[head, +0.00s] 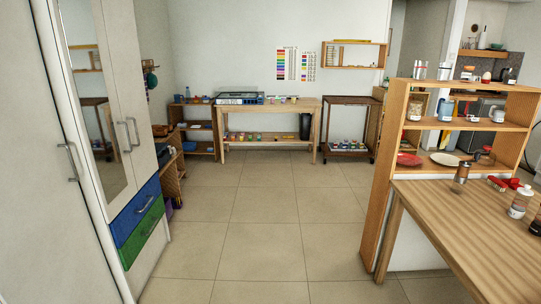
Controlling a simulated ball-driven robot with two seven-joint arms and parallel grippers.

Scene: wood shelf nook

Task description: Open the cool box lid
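I cannot make out a cool box or its lid for certain in the head view. A low, flat blue and grey case (240,98) lies on the wooden table at the back wall, too small to tell what it is. Neither of my grippers shows in the head view.
A wardrobe with a mirror and blue and green drawers (136,212) stands at the left. A wooden shelf unit (384,190) and a wooden counter (470,225) with bottles fill the right. A wooden table (272,107) and a dark cart (347,101) stand at the back. The tiled floor (265,215) between is clear.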

